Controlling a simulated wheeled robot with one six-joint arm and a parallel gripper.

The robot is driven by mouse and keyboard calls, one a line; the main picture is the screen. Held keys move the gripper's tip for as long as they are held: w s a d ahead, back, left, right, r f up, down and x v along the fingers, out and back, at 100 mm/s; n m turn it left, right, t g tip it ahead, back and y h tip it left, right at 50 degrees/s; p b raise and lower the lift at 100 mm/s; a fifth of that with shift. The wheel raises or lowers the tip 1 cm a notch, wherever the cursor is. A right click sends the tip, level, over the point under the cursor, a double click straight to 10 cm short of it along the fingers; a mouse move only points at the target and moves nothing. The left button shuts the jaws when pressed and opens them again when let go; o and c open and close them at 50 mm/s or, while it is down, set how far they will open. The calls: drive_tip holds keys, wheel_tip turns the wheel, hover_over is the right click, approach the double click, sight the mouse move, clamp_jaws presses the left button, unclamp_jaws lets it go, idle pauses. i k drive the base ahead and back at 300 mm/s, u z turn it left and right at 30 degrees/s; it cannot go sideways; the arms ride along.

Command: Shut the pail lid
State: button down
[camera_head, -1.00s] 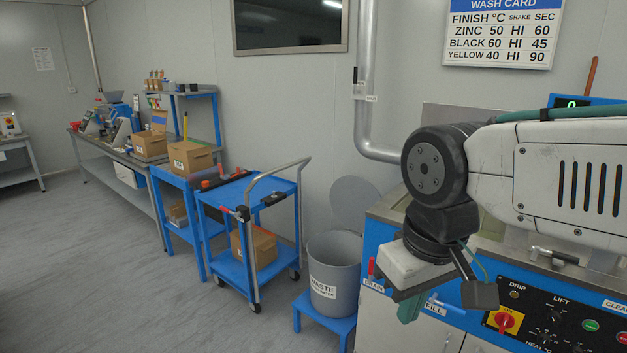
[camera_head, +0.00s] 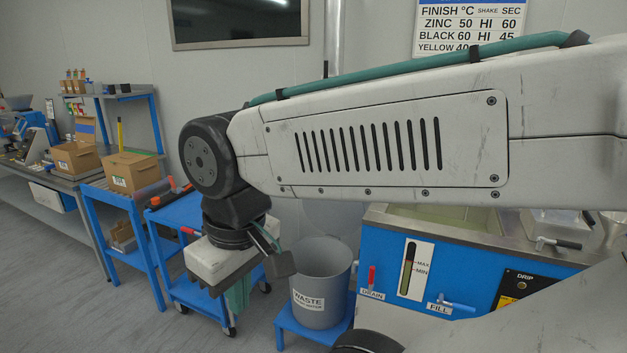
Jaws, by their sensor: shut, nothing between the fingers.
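The pail is a grey waste bin (camera_head: 322,298) with a WASTE label, standing upright on a low blue stand (camera_head: 313,334). Its mouth is open and its inside shows. The round grey lid (camera_head: 325,220) stands raised behind the pail at its back rim; my arm hides most of it. My gripper (camera_head: 238,298) hangs down to the left of the pail in the picture, over the blue cart. Its teal fingers are together, with nothing seen between them. It looks apart from the pail and the lid, though the depth gap is hard to tell.
A blue cart (camera_head: 183,287) stands left of the pail, partly behind my gripper. A blue wash machine (camera_head: 455,262) with drain and fill levers stands close on the right. Further left are a blue table with a box (camera_head: 132,172) and open floor.

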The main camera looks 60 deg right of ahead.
sight(332, 217)
drive_tip(key=z, duration=0.15)
drive_tip(key=i, duration=0.7)
drive_tip(key=z, duration=1.2)
drive_tip(key=i, duration=0.75)
drive_tip(key=z, duration=0.75)
